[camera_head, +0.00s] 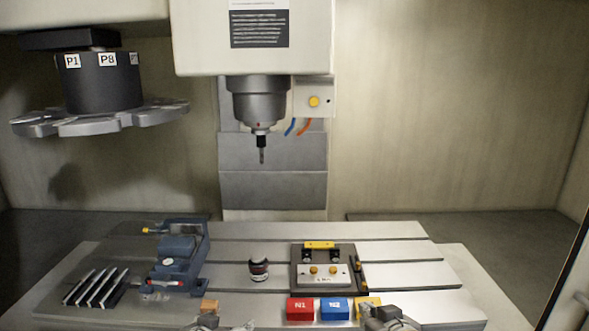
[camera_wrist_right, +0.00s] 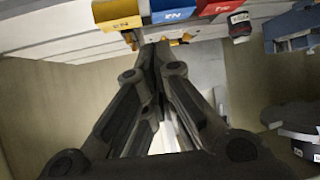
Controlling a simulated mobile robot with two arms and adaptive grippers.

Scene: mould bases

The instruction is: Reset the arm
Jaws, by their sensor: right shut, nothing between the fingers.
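My right gripper (camera_head: 385,316) shows at the bottom edge of the head view, in front of the yellow block (camera_head: 366,303) and partly covering it. In the right wrist view its two fingers (camera_wrist_right: 154,55) come together at the tips, shut and empty. The tips appear close to the front edge of the machine table. My left gripper (camera_head: 212,321) shows only in part at the bottom edge of the head view, near a small orange-brown piece (camera_head: 209,305). Whether its fingers are open cannot be made out.
A red block (camera_head: 300,309) and blue block (camera_head: 335,309) stand beside the yellow one on the slotted table (camera_head: 225,257). Behind them is a fixture plate (camera_head: 323,275). A blue vise (camera_head: 180,255) stands left. The spindle (camera_head: 260,100) hangs above; a tool carousel (camera_head: 100,118) hangs upper left.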

